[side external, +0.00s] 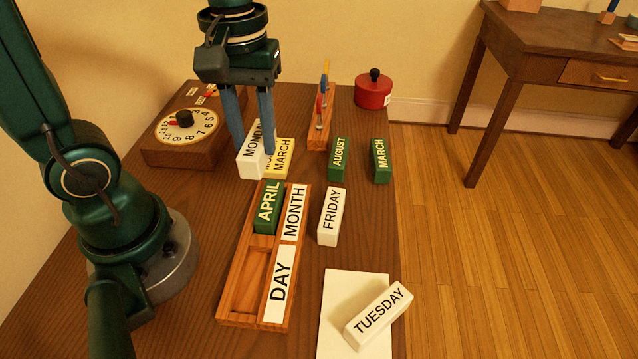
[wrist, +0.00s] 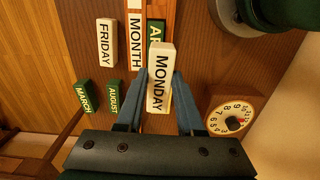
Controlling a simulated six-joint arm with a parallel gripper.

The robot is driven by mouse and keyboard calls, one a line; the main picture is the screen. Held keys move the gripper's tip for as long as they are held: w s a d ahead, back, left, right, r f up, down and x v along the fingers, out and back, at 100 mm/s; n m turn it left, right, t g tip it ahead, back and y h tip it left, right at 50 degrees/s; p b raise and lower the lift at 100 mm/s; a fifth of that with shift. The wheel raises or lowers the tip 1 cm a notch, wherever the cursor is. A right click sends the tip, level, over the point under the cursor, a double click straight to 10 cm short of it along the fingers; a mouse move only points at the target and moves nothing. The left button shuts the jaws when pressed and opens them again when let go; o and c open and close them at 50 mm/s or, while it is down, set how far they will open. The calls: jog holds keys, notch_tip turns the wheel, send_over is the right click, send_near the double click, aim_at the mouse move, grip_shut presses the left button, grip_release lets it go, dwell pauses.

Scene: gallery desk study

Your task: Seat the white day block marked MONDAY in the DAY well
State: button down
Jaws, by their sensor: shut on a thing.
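The white MONDAY block (side external: 245,166) is between the two blue fingers of my gripper (side external: 254,150), which is shut on it. In the wrist view the MONDAY block (wrist: 159,80) shows its lettered face, gripped between the fingers (wrist: 152,104). I cannot tell whether it clears the desk. The wooden holder (side external: 226,316) lies in front of it. Its DAY well (side external: 246,280), left of the DAY label (side external: 280,284), is empty. The green APRIL block (side external: 268,206) sits in the well beside the MONTH label (side external: 294,212).
White FRIDAY (side external: 330,217) and green AUGUST (side external: 338,158) and MARCH (side external: 381,160) blocks stand to the right. The TUESDAY block (side external: 378,315) rests on a white pad (side external: 340,290). A clock box (side external: 180,150) is at left.

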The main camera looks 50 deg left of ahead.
jog(key=s, duration=0.5)
jog(key=s+d+f, duration=0.1)
jog(key=d+f, duration=0.1)
jog(key=d, duration=0.1)
jog(key=s+d+f, duration=0.1)
jog(key=d+f, duration=0.1)
jog(key=d, duration=0.2)
jog(key=s+d+f, duration=0.2)
jog(key=d, duration=0.1)
jog(key=shift+d, duration=0.15)
jog(key=shift+d+f, duration=0.1)
jog(key=shift+f, duration=2)
jog(key=shift+f, duration=0.15)
jog(key=c, duration=0.5)
grip_release()
jog(key=shift+c, duration=0.2)
